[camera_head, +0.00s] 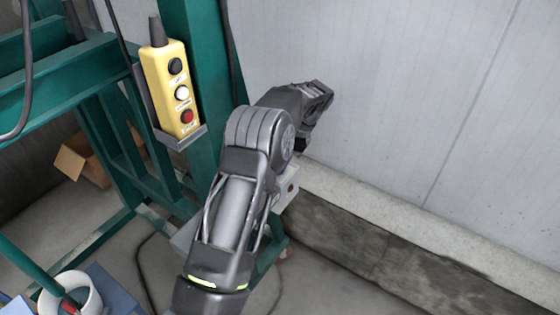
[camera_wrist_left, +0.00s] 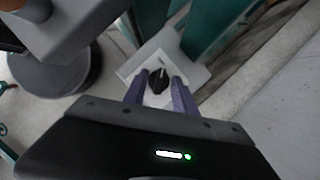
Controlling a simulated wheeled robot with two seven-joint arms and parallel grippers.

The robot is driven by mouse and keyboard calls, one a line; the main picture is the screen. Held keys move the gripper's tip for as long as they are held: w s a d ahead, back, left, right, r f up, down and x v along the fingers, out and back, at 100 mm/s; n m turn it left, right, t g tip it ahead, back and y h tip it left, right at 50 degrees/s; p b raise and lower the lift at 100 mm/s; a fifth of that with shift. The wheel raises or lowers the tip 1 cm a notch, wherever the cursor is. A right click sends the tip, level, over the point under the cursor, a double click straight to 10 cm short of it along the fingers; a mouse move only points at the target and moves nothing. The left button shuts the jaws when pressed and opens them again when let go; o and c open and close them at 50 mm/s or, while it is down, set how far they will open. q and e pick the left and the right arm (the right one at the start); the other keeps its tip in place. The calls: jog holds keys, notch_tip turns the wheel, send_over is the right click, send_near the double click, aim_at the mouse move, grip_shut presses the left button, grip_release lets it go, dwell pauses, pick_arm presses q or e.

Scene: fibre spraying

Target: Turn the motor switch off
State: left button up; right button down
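The motor switch is a black rotary knob (camera_wrist_left: 158,81) on a pale grey box (camera_wrist_left: 196,75) in the left wrist view. My left gripper (camera_wrist_left: 159,77) has its two purple fingers apart, one on each side of the knob. I cannot tell whether the fingers touch it. In the head view my left arm reaches up the middle and bends over at the top. It hides the knob and the fingertips there. Part of the grey box (camera_head: 289,190) shows right of the forearm. My right gripper is in neither view.
A yellow control pendant (camera_head: 168,88) with black, white and red buttons sits in a holder on a green frame (camera_head: 206,50) left of my arm. A grey wall (camera_head: 420,90) with a concrete ledge (camera_head: 380,195) stands right. A cardboard box (camera_head: 84,162) lies on the floor.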

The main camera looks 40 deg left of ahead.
pick_arm(q)
jog(key=shift+w+d+r, duration=0.1)
jog(key=shift+r, duration=0.15)
jog(key=shift+b+v, duration=0.4)
jog(key=shift+v, duration=0.65)
jog(key=p+v, duration=0.4)
jog(key=v, duration=0.1)
jog(key=shift+r+p, duration=0.1)
jog(key=shift+p, duration=0.25)
